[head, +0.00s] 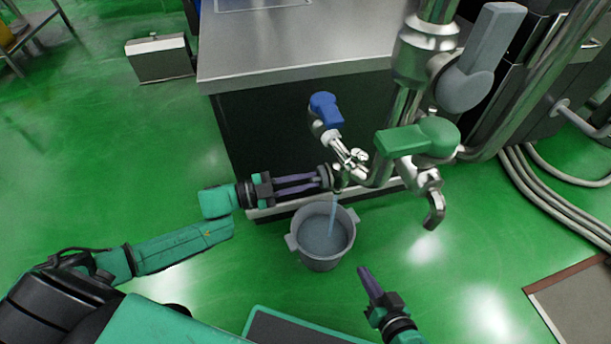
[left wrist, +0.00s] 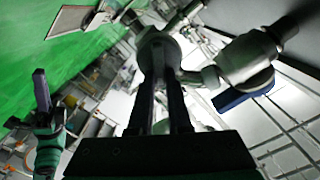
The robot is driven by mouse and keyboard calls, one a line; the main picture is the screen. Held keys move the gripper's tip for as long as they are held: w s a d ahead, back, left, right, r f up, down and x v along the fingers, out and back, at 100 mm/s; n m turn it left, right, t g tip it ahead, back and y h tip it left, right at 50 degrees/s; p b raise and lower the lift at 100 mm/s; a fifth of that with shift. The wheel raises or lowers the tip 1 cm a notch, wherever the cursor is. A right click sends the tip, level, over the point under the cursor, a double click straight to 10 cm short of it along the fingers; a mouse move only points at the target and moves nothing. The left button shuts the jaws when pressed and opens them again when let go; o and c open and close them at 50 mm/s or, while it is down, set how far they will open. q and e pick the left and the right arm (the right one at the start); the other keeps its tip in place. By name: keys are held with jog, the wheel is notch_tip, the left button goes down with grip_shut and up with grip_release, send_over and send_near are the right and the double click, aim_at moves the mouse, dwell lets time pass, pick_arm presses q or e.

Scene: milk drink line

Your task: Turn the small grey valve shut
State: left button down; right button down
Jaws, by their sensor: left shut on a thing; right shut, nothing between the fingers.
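The small grey valve (head: 325,176) sits low on the pipework beside the spout, just above the bucket. My left gripper (head: 318,179) reaches in from the left and is shut on it. The left wrist view shows the valve's round dark-grey knob (left wrist: 160,48) at the ends of my two fingers, which partly hide it. A thin stream of liquid (head: 333,216) falls from the spout into the grey bucket (head: 320,261). My right gripper (head: 365,271) is shut and empty, in front of the bucket to the right.
A blue-handled valve (head: 325,108), a green-handled valve (head: 420,137) and a large grey handle (head: 485,60) are on the pipes above and to the right. A steel-topped counter (head: 300,45) stands behind. Hoses (head: 555,195) lie on the right.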

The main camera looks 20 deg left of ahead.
pick_arm(q)
jog(key=shift+s+f+m, duration=0.1)
jog(key=shift+m, duration=0.9)
jog(key=m, duration=0.2)
jog(key=shift+s+f+m, duration=0.1)
jog(key=shift+f+m, duration=0.1)
jog(key=shift+m, duration=0.1)
jog(key=shift+d+f+m, duration=0.1)
jog(key=shift+f+m, duration=0.05)
jog(key=shift+m, duration=1.15)
jog(key=shift+f+m+b, duration=0.15)
jog(key=shift+m+b, duration=0.4)
jog(key=shift+m, duration=1.05)
jog(key=c, duration=0.9)
grip_release()
jog(key=shift+o, duration=0.2)
